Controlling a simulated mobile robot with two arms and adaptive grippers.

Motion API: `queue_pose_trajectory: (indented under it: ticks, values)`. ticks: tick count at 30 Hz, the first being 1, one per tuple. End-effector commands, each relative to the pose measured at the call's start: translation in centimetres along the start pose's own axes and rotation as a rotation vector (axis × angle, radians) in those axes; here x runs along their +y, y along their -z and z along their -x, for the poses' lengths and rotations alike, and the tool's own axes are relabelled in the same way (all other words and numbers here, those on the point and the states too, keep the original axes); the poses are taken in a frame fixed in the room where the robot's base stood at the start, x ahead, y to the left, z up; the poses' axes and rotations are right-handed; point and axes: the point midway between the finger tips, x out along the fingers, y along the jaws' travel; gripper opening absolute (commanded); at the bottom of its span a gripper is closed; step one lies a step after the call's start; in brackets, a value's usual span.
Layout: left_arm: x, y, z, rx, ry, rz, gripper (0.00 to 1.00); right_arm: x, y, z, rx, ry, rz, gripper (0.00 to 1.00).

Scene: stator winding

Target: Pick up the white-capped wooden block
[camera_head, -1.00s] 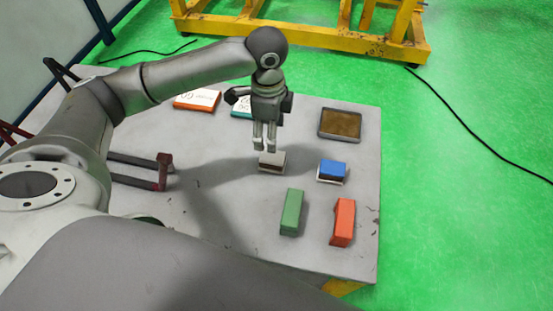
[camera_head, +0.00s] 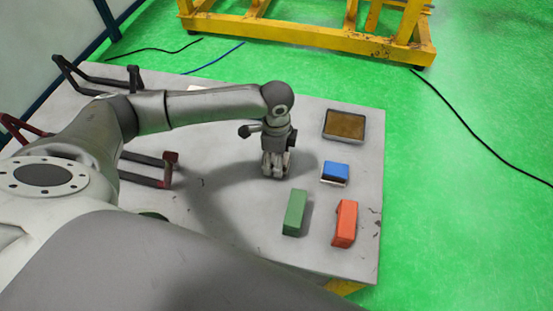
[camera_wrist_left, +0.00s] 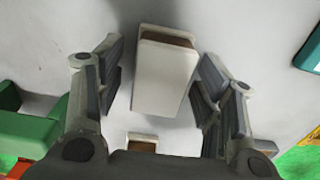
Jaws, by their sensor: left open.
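The white-capped wooden block (camera_wrist_left: 165,76) sits between the two fingers of my left gripper (camera_wrist_left: 159,58) in the left wrist view. Its pale cap faces the camera and a brown wooden strip shows near its far end. The fingers are open, one on each side, with a gap visible beside the block. In the head view my left gripper (camera_head: 276,172) is down low over the table and hides most of the block. My right gripper is not in view.
On the grey table (camera_head: 240,225) stand a green block (camera_head: 294,211), a red block (camera_head: 345,223) and a blue block (camera_head: 335,171) to the right. A brown-filled tray (camera_head: 344,125) lies behind them. A dark red-ended frame (camera_head: 150,168) is at left. The front middle is clear.

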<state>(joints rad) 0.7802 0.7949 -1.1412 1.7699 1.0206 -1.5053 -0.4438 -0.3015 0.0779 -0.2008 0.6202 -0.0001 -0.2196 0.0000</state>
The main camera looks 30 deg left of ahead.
Motion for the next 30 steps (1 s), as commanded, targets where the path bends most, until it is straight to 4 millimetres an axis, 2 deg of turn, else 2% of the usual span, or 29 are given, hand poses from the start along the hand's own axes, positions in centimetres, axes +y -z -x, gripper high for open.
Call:
queue_pose_trajectory:
  ticks: [4, 15, 16, 25, 30]
  values:
    - [0.0, 0.0, 0.0, 0.0, 0.0, 0.0, 0.62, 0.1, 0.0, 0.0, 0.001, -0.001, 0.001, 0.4]
    - [0.0, 0.0, 0.1, 0.001, 0.001, 0.0, 0.15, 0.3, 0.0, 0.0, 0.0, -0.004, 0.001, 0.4]
    - [0.0, 0.0, 0.1, 0.001, 0.001, 0.0, 0.13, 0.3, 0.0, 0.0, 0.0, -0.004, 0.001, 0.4]
    - [-0.1, 0.1, 0.3, 0.002, 0.002, 0.0, 0.13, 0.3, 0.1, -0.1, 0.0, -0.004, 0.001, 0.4]
    - [-0.1, 0.1, 1.6, 0.002, 0.004, 0.0, 0.13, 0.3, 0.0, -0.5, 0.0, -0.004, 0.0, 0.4]
